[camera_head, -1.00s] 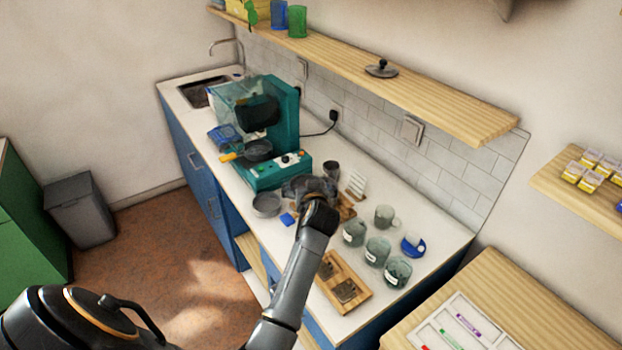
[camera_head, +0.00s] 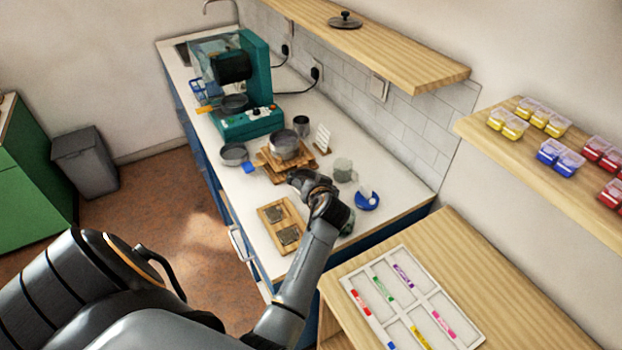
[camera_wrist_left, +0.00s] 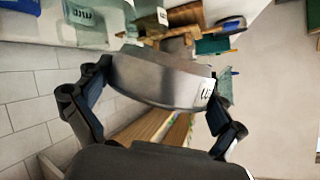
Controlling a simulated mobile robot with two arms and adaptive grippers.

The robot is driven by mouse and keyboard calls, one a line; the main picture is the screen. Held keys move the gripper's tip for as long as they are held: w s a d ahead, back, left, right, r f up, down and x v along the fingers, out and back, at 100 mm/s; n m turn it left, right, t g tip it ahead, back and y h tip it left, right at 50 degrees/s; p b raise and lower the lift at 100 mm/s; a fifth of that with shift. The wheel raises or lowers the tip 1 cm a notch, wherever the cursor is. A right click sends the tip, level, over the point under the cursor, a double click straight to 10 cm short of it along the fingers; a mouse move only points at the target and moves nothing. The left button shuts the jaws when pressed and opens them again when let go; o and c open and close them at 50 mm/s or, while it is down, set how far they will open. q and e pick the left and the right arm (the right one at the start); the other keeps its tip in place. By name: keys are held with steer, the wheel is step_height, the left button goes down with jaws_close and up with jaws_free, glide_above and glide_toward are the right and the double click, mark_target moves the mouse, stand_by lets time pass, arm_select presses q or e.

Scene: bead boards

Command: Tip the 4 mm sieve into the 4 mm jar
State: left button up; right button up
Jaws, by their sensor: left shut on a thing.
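My left gripper (camera_head: 308,181) is over the counter, between the wooden stand and the jars. In the left wrist view my left gripper (camera_wrist_left: 155,115) is shut on a round metal sieve (camera_wrist_left: 150,80), one finger on each side. The sieve's white label is sideways and I cannot read its size. Glass jars with white labels (camera_wrist_left: 85,15) show at the top left of the wrist view. I cannot tell which is the 4 mm jar. My right gripper is not in view.
A wooden stand (camera_head: 268,167) holds a metal pan (camera_head: 284,146). A teal machine (camera_head: 250,122), grey dish (camera_head: 234,153), wooden tray (camera_head: 268,215), clear mug (camera_head: 343,170) and blue round item (camera_head: 367,201) share the counter. A shelf (camera_head: 390,55) overhangs the back.

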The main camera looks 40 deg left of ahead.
arm_select(q)
steer(key=shift+w+d+f+m, duration=0.1)
steer(key=shift+d+f+m, duration=0.15)
steer(key=shift+f, duration=0.2)
steer(key=shift+w+r+m+g, duration=0.15)
steer(key=shift+r+m+g, duration=0.15)
steer(key=shift+g, duration=0.1)
steer(key=shift+w+d+r+m+g+y+p, duration=0.1)
steer(key=shift+w+r+m+g+y+p, duration=0.1)
steer(key=shift+m+g+y+p, duration=0.3)
steer(key=shift+w+d+m+g+y, duration=0.15)
steer(key=shift+w+m+g+y, duration=0.1)
steer(key=shift+m+g+y, duration=0.4)
steer(key=shift+f+m+g, duration=0.1)
steer(key=shift+m+g, duration=0.25)
steer(key=shift+m, duration=0.05)
steer(key=shift+w+d, duration=0.1)
steer(key=shift+w, duration=0.05)
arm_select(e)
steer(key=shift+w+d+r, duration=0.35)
arm_select(q)
steer(key=shift+w+d, duration=0.1)
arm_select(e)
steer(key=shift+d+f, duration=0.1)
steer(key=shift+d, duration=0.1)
